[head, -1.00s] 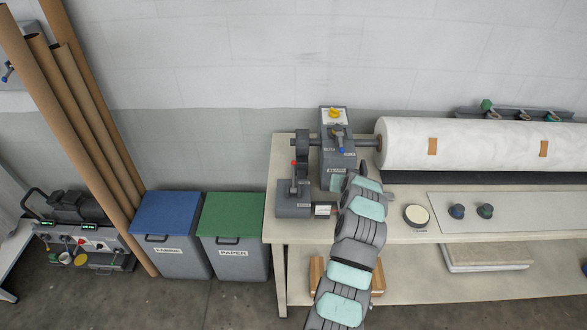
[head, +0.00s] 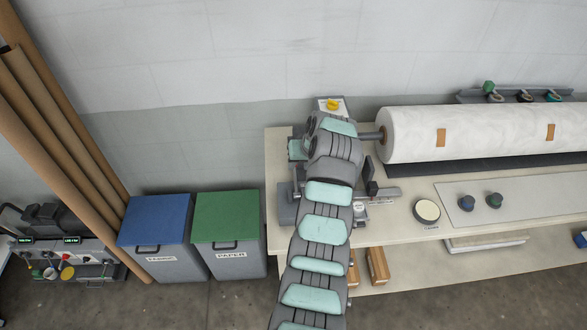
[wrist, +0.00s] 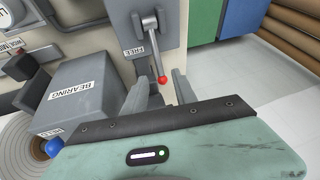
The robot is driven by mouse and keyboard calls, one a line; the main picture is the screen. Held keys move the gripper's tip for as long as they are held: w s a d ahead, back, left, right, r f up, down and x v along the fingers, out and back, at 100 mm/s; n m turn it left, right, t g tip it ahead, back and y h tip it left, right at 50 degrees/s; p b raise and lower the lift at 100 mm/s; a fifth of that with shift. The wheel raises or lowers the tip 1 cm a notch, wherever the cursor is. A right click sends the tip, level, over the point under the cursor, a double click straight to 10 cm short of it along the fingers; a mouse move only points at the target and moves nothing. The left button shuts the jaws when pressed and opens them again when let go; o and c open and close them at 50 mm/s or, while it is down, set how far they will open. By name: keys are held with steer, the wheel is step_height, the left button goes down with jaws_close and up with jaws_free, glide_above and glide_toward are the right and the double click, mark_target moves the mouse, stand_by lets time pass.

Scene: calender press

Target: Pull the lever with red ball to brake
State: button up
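In the wrist view the lever with the red ball (wrist: 163,80) stands out from a grey box (wrist: 120,22) with a label reading FREE. Its metal rod (wrist: 153,45) runs from a pivot near the top of the picture down to the ball. My gripper (wrist: 158,82) is open, with one grey finger on each side of the ball; I cannot tell whether either finger touches it. In the head view the lever is hidden by my arm, and only part of its grey base box (head: 288,212) shows on the table.
A grey box labelled BEARING (wrist: 88,92) stands beside the lever box, with a blue ball knob (wrist: 54,148) at its side. The white roll (head: 480,132) lies to the right on the table (head: 400,238). Blue (head: 155,220) and green (head: 228,217) bins stand left of the table.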

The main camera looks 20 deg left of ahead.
mark_target(295, 170)
steer(key=shift+x, duration=3.45)
steer(key=shift+a, duration=0.1)
jaws_close()
